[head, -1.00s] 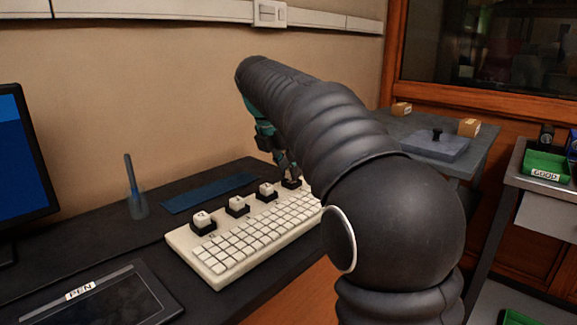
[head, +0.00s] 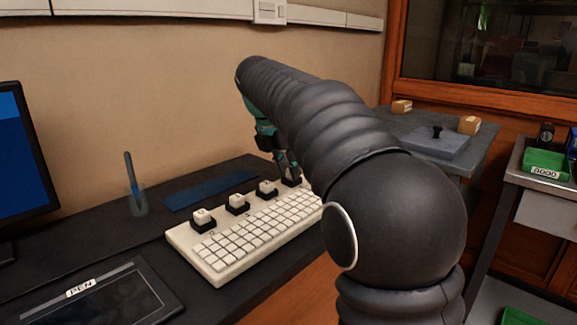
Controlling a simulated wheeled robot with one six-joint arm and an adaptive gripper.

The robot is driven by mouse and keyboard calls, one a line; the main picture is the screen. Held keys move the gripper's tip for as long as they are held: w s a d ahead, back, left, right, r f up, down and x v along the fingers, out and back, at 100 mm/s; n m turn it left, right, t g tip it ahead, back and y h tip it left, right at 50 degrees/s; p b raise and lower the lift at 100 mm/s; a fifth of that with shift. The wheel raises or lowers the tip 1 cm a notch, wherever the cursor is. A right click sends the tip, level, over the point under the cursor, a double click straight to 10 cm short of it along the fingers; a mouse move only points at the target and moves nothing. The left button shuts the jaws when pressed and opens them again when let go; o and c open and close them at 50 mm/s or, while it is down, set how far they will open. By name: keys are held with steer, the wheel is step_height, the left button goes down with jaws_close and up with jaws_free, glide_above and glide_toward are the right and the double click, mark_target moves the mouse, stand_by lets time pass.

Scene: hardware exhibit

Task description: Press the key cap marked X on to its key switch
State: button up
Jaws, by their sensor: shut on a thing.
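The white keyboard (head: 240,262) stands on the dark desk, with a row of raised black key switches along its back edge. Three of these switches carry white caps: the left cap (head: 202,216), the middle cap (head: 236,200) and the right cap (head: 266,187). Their marks are too small to read surely. My gripper (head: 289,172) is at the far right end of this row, just over the last black switch (head: 291,182). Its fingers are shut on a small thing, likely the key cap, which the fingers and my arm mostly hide. I cannot tell whether it touches the switch.
A monitor (head: 24,165) and a tablet marked PEN (head: 100,300) are at left. A grey side table (head: 455,170) and a green bin (head: 546,162) are at right.

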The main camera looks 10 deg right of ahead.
steer(key=shift+f, duration=0.2)
steer(key=o, duration=1.3)
steer(key=shift+c, duration=0.2)
steer(key=shift+r, duration=0.15)
steer(key=shift+r+p, duration=0.3)
steer(key=shift+r, duration=3.1)
